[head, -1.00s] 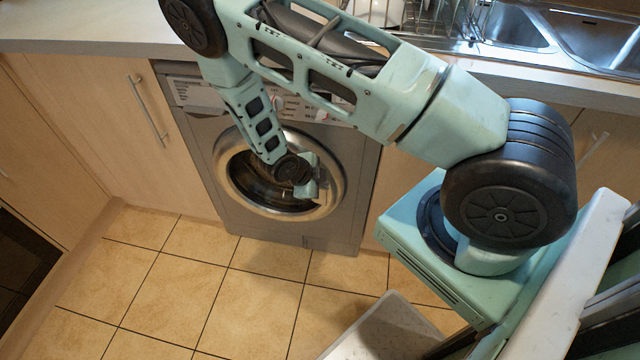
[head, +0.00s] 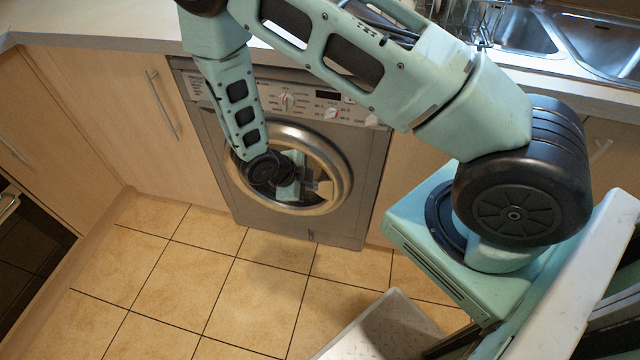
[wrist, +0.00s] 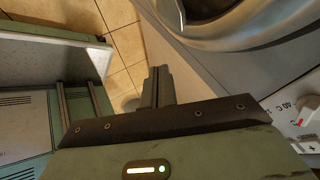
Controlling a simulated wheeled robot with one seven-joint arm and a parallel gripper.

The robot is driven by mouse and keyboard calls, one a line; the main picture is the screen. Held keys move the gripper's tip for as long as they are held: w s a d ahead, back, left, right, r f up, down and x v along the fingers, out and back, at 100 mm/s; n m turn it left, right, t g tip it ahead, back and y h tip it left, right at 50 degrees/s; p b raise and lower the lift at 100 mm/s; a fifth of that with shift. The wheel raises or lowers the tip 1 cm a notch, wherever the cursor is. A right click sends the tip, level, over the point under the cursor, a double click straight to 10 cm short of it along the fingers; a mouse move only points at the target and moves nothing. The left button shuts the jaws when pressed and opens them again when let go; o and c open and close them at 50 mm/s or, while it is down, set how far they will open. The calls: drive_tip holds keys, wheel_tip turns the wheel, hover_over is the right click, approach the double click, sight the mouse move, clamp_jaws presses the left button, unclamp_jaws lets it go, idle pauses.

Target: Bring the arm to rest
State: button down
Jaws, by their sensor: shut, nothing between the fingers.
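My gripper (head: 322,188) hangs in front of the washing machine's round door in the head view, its fingers pointing right. In the wrist view the fingers of my gripper (wrist: 157,86) are together with nothing between them. The washing machine (head: 358,215) is grey, with a round porthole door (head: 338,160) that looks closed. My arm and gripper hide part of the door's glass. I cannot tell how far the gripper is from the door. The door's rim also shows at the top of the wrist view (wrist: 215,36).
A pale worktop (head: 110,22) runs above the machine, with a metal sink (head: 520,35) and a dish rack at the back right. Wooden cupboards (head: 120,110) flank the machine. An oven (head: 25,255) is at the far left.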

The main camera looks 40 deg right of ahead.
drive_tip(key=s+a+r+m+y+p, duration=0.25)
drive_tip(key=a+r+m, duration=0.25)
drive_tip(key=r+m, duration=0.5)
drive_tip(key=s+a+r+m+y+p, duration=0.1)
drive_tip(key=s+a+r+m+p, duration=0.15)
drive_tip(key=a+r+m, duration=0.7)
drive_tip(key=s+a+r+m+y+p, duration=0.1)
drive_tip(key=s+r+m+y, duration=0.1)
drive_tip(key=s+r+m, duration=0.4)
drive_tip(key=s+a+r+m+y+p, duration=0.1)
drive_tip(key=s+r+m+y+p, duration=0.1)
drive_tip(key=s+r+m, duration=0.4)
wheel_tip(320, 180, up, 7)
drive_tip(key=m, duration=0.5)
drive_tip(key=shift+s+a+t, duration=0.2)
drive_tip(key=shift+s+t, duration=0.1)
drive_tip(key=shift+s, duration=0.1)
